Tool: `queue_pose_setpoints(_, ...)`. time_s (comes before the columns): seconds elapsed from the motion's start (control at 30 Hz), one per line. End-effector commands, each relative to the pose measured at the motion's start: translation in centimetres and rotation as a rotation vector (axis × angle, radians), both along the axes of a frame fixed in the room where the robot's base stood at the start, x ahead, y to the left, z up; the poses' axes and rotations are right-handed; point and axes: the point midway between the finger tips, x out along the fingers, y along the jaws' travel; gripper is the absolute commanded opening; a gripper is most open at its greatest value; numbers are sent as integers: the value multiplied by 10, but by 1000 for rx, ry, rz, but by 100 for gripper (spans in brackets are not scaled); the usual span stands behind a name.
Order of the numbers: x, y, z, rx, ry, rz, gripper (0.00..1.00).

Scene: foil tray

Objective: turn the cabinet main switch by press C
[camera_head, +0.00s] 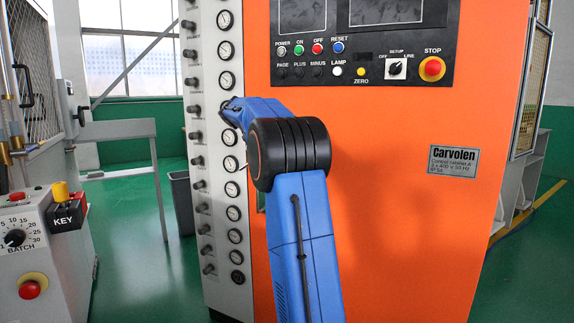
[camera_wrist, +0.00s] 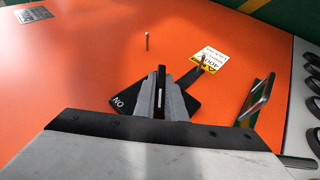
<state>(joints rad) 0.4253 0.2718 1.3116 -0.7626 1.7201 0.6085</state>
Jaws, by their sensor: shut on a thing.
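The orange cabinet (camera_head: 400,235) fills the middle of the head view. Its main switch is hidden there behind my blue arm, and so is my gripper. In the wrist view, the switch's black plate (camera_wrist: 124,100) lies on the orange face, with "ON" lettered upside down at one corner. My gripper (camera_wrist: 161,85) is shut on the dark switch knob (camera_wrist: 160,99), which shows a pale stripe between the fingers. The fingers cover most of the knob, so its exact angle is unclear.
A dark strip (camera_wrist: 192,77) and a yellow warning label (camera_wrist: 210,55) sit beside the plate. A metal handle (camera_wrist: 260,99) juts out nearby, and a thin peg (camera_wrist: 147,41) stands beyond. A gauge column (camera_head: 232,190) borders the cabinet.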

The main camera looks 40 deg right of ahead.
Motion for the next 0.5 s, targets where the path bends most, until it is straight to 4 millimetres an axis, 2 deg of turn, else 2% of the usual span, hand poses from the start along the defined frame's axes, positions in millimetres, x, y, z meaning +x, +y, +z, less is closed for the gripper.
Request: queue_pose_setpoints(0.5, -1, 0, -1, -36, 108, -1, 0)
